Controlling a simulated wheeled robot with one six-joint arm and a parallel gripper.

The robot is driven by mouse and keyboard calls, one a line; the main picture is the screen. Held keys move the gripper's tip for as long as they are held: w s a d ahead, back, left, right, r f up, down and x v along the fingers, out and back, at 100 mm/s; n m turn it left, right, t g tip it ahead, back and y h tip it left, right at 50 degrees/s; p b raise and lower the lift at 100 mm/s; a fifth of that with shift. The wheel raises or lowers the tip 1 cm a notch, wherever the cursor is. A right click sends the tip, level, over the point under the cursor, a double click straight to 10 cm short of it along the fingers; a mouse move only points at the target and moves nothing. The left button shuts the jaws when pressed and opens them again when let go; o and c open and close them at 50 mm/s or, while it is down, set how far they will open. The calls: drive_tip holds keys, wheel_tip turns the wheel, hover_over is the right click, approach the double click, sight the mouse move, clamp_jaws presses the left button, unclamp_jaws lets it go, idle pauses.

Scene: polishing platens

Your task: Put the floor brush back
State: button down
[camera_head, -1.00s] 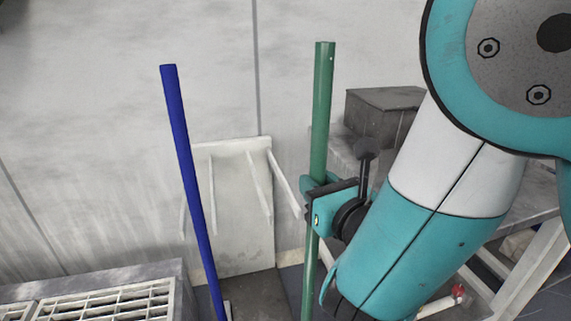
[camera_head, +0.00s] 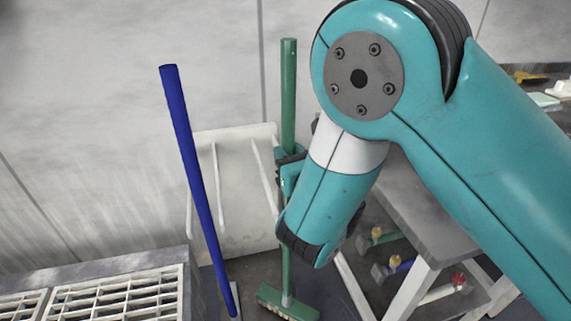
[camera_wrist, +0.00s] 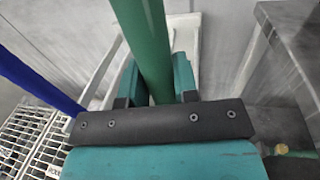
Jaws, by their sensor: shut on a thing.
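The green floor brush stands nearly upright, its long handle (camera_head: 288,95) rising against the wall and its bristled head (camera_head: 287,302) low, near the floor. I cannot tell whether the head touches the floor. My gripper (camera_head: 290,168) is shut on the handle, partly hidden behind my arm; the wrist view shows the green handle (camera_wrist: 146,40) between both fingers (camera_wrist: 157,85). A white rack panel (camera_head: 238,205) with several prongs stands against the wall, just left of and behind the handle. A blue handle (camera_head: 193,165) leans in front of the rack's left side.
A white grating (camera_head: 120,298) lies at lower left. A grey-topped bench (camera_head: 435,215) with white legs stands on the right, with several fittings with coloured knobs (camera_head: 392,265) beneath it. The wall (camera_head: 90,120) closes off the back.

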drive_tip(key=shift+f+b, duration=0.8)
drive_tip(key=shift+f, duration=0.25)
drive_tip(key=shift+f, duration=0.15)
drive_tip(key=c, duration=0.9)
unclamp_jaws()
drive_tip(key=shift+f, duration=0.1)
